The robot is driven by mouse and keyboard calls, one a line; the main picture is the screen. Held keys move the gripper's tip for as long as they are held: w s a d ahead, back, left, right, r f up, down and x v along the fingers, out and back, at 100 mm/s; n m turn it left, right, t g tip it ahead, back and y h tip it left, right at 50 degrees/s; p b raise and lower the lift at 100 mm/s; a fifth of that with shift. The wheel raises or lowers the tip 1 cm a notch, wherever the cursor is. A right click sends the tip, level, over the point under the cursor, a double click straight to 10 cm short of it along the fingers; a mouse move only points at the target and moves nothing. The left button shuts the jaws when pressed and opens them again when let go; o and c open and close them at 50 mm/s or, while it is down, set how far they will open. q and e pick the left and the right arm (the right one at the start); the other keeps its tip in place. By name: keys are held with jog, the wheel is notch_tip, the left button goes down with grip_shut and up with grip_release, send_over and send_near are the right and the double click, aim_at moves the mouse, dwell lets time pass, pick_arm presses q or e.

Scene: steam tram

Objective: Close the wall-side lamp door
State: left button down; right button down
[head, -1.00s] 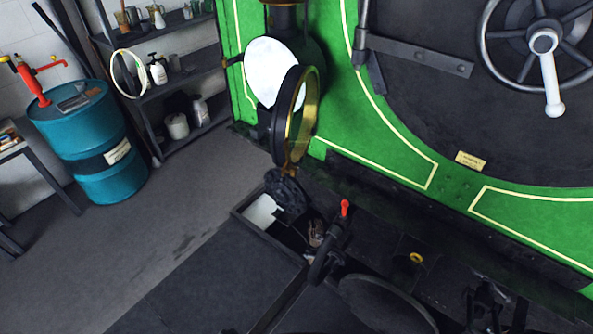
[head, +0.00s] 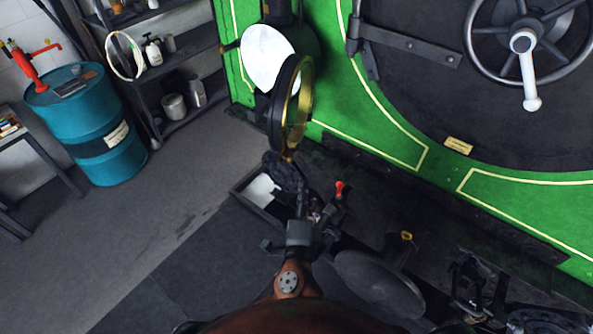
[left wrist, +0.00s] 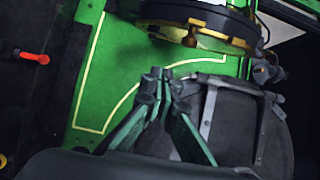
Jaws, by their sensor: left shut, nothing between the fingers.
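The lamp door (head: 291,104), a round black ring with a brass inner rim, stands swung open in the head view. The lamp's white reflector (head: 268,58) shows uncovered behind it to the left, against the green front. My left gripper (head: 301,190) reaches up from the bottom, just below the door's lower edge. It is shut and empty. In the left wrist view, the closed fingertips (left wrist: 159,74) are below the brass-trimmed underside of the door (left wrist: 205,22), with a gap in the picture. Whether they touch anything cannot be told. My right gripper is not seen.
A red-tipped handle (head: 339,188) rises close to the right of my left gripper. A round buffer plate (head: 380,284) lies lower right. The smokebox handwheel (head: 522,42) is upper right.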

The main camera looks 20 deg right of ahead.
aim_at(292, 160)
pick_arm(q)
jog(key=w+p, duration=0.3)
jog(key=w, duration=0.8)
jog(key=shift+w+a+f, duration=0.1)
jog(key=shift+a, duration=0.05)
